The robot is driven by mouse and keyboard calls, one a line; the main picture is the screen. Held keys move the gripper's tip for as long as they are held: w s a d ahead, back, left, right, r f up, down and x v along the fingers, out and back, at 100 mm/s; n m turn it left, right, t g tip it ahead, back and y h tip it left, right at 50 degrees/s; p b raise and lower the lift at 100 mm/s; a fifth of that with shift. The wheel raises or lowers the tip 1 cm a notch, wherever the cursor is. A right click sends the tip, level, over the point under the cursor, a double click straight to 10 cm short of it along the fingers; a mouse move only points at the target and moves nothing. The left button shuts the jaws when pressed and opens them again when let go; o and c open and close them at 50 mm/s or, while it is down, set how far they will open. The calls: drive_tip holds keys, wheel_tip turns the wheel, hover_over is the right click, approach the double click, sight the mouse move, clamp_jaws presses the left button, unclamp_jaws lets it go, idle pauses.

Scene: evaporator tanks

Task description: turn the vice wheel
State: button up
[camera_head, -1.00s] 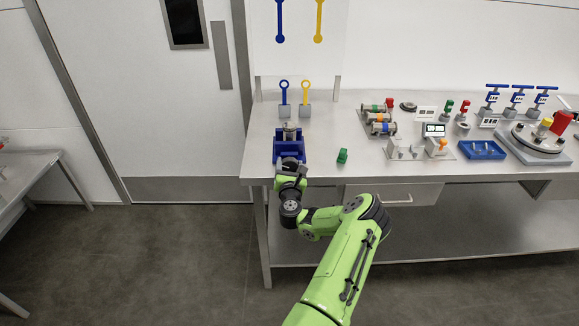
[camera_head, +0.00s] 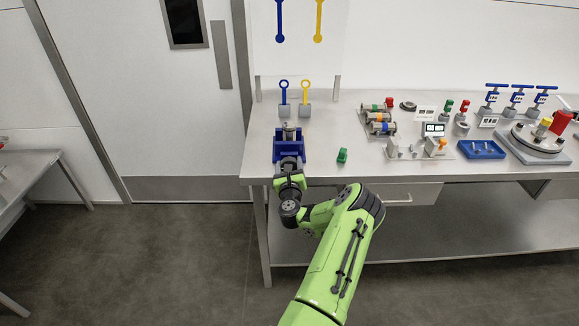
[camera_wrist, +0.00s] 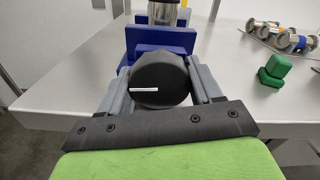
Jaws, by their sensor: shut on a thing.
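A blue vice (camera_head: 289,146) stands at the front left edge of the metal bench, with a metal cylinder (camera_head: 289,130) in its jaws. The vice also shows at the top of the wrist view (camera_wrist: 161,40). Its black round wheel (camera_wrist: 162,80) faces me and bears a short white mark lying level, left of its middle. My gripper (camera_wrist: 164,88) is shut on the wheel, with one grey finger on each side of it. In the head view my gripper (camera_head: 290,168) is at the front of the vice, and it hides the wheel there.
A green block (camera_head: 342,155) lies right of the vice. Blue and yellow ring-handled tools (camera_head: 305,91) stand behind it. Further right are pipe fittings (camera_head: 379,120), a blue tray (camera_head: 481,149) and a round flanged lid (camera_head: 537,140). The bench's front edge runs below the vice.

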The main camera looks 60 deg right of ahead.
drive_tip(key=o, duration=0.8)
drive_tip(key=shift+c, duration=0.2)
drive_tip(key=shift+s+a, duration=0.1)
drive_tip(key=shift+a, duration=0.2)
drive_tip(key=b+v, duration=1.5)
drive_tip(key=b, duration=0.2)
drive_tip(key=shift+b, duration=0.4)
